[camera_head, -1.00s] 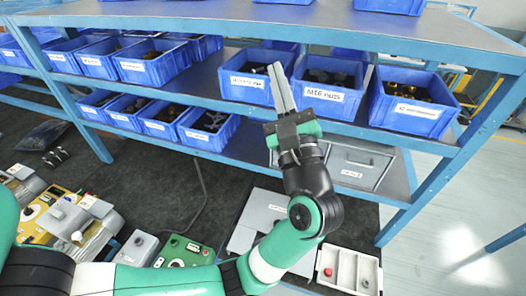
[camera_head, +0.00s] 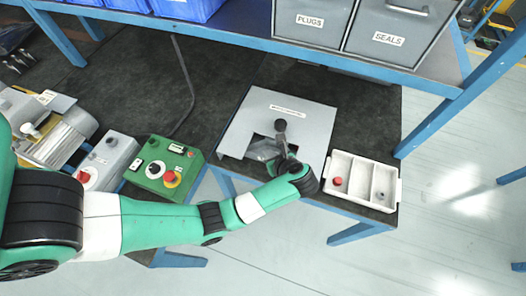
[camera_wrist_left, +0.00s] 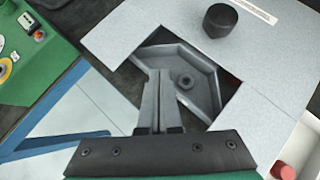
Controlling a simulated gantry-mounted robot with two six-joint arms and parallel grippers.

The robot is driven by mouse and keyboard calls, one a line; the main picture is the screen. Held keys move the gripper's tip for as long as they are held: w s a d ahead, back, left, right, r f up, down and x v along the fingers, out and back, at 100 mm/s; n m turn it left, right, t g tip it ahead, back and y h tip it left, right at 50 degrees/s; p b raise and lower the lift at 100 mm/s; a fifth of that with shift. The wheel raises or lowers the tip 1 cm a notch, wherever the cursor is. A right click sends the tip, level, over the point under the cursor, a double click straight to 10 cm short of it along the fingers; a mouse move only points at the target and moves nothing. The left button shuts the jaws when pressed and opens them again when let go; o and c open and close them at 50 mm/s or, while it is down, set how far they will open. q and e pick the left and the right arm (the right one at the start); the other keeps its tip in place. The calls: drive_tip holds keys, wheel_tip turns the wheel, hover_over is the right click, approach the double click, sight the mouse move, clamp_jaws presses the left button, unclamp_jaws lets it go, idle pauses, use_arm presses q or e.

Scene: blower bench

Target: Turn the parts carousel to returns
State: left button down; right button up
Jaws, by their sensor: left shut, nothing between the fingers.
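The parts carousel is a flat light-grey housing (camera_head: 245,120) with a black knob (camera_head: 281,125) on top and a cut-out window at its front. A label on it is too small to read. My left gripper (camera_head: 282,143) is over the window on the near side of the knob. Its fingers (camera_wrist_left: 165,76) are shut and empty, apart from the knob in the wrist view. My right gripper is out of view.
A white divided tray (camera_head: 342,193) with a red piece (camera_head: 337,182) stands right of the carousel. A green control box (camera_head: 165,170) and a grey button box (camera_head: 107,160) stand left. Drawers marked PLUGS (camera_head: 311,20) and SEALS (camera_head: 388,38) are behind.

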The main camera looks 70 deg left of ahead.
sight(256, 144)
use_arm(q)
drive_tip(key=b+x, duration=0.2)
drive_tip(key=x, duration=0.7)
drive_tip(key=shift+a+f+b, duration=0.1)
drive_tip(key=shift+b, duration=0.3)
drive_tip(key=shift+a+f, duration=0.1)
drive_tip(key=shift+a, duration=0.05)
drive_tip(key=shift+s+a, duration=0.1)
